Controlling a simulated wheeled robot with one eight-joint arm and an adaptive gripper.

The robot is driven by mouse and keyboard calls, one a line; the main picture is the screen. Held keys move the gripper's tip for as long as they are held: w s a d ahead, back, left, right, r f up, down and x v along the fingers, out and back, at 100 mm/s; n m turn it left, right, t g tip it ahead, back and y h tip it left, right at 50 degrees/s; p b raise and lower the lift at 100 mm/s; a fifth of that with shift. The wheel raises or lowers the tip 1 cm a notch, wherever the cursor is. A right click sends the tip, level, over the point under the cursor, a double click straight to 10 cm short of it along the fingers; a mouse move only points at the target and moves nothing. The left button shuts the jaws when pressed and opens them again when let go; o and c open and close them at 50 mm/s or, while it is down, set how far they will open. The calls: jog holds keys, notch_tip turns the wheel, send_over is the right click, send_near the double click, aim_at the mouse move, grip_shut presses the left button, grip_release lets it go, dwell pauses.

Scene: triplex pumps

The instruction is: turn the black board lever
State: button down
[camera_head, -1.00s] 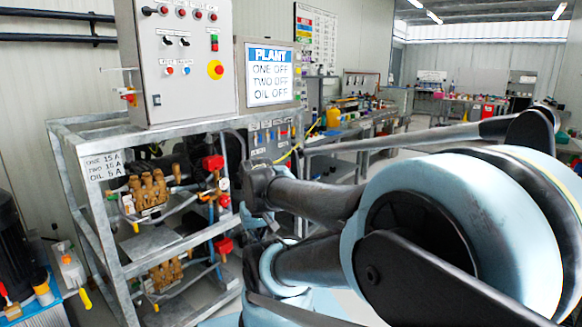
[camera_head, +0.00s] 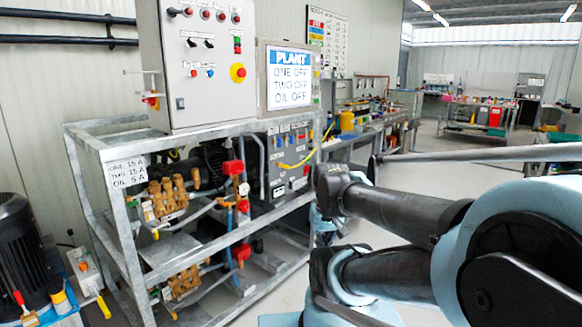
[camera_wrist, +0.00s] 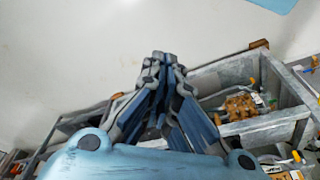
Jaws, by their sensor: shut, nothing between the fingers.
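A grey control box (camera_head: 207,75) stands on top of the pump frame in the head view. It carries small black levers (camera_head: 192,43), red knobs and a yellow-and-red button. Below the PLANT screen (camera_head: 289,77), a grey board (camera_head: 268,187) holds small switches and dark parts; I cannot tell which part is the black board lever. My gripper (camera_wrist: 160,58) is shut and empty in the wrist view, above the floor beside the frame. It touches none of the levers that I can see. In the head view I see my arm but cannot make out the gripper.
The metal frame (camera_head: 135,236) holds brass pumps (camera_head: 168,197) and red valves (camera_head: 233,168). A black motor (camera_head: 22,245) stands at the left. Workbenches line the back, and the floor (camera_head: 440,160) between them is open.

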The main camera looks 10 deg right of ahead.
jog(key=c, duration=1.8)
grip_release()
jog(key=shift+s+r, duration=0.2)
jog(key=shift+s, duration=0.1)
jog(key=shift+o, duration=1)
jog(key=shift+w+a+r, duration=0.1)
jog(key=shift+a+r, duration=0.05)
jog(key=shift+r, duration=0.2)
jog(key=w+a+r+m+t+y, duration=0.1)
jog(key=w+a+r+m+y, duration=0.15)
jog(key=w, duration=0.55)
jog(key=w+a+r+m+y, duration=0.2)
jog(key=w+r+m, duration=0.2)
jog(key=w, duration=0.5)
jog(key=w+m+t+y, duration=0.25)
jog(key=w+m, duration=0.45)
jog(key=w, duration=1.2)
jog(key=w+d+f+m+t+y, duration=0.2)
jog(key=w+d+m, duration=0.2)
jog(key=w, duration=0.5)
jog(key=m+t+y, duration=0.3)
jog(key=m+t, duration=0.3)
jog(key=m, duration=0.4)
send_near(291, 185)
jog(key=x, duration=0.9)
jog(key=shift+w+d, duration=0.15)
jog(key=shift+w, duration=0.25)
